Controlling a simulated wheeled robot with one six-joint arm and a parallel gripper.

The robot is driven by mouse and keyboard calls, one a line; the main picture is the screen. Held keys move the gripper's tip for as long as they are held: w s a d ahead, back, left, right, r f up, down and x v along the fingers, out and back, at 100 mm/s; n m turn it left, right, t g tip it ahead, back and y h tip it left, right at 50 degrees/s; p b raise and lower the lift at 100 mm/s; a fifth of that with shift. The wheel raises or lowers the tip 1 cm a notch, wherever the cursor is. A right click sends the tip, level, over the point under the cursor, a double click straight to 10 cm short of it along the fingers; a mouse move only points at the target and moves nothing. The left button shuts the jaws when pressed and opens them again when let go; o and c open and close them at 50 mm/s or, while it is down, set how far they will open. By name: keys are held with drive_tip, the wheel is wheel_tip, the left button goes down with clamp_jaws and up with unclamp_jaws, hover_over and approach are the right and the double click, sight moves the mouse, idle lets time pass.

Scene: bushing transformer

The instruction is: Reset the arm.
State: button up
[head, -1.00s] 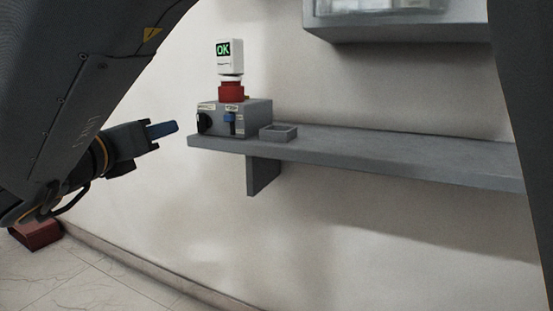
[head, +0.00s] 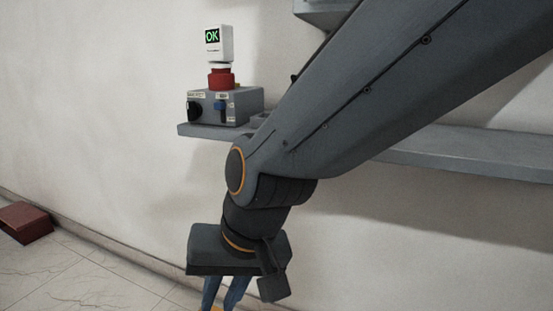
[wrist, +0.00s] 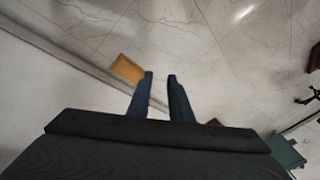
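My gripper (head: 222,297) hangs low in front of the wall, below the shelf, with its blue fingers pointing down. In the wrist view the two fingertips (wrist: 160,76) stand apart with a gap and nothing between them, so it is open and empty. My arm crosses the head view from the upper right and hides part of the shelf.
A grey shelf (head: 455,153) on the wall carries a grey control box (head: 228,106) with a red part (head: 221,78) and a white "OK" display (head: 214,42). A dark red box (head: 25,222) and an orange-yellow object (wrist: 128,69) are on the floor.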

drive_tip(key=s+d+f+n+g+h, duration=0.25)
drive_tip(key=s+d, duration=0.25)
drive_tip(key=d, duration=0.3)
drive_tip(key=d+r+m+p, duration=0.2)
drive_tip(key=d+r+p, duration=0.8)
drive_tip(key=r+p, duration=0.3)
drive_tip(key=d+r+m+h+p, duration=0.1)
drive_tip(key=d+r+m+p, duration=0.2)
drive_tip(key=d+r+p, duration=0.7)
wheel_tip(320, 180, up, 4)
drive_tip(key=p, duration=1)
drive_tip(key=shift+f+t, duration=0.2)
drive_tip(key=shift+t, duration=0.15)
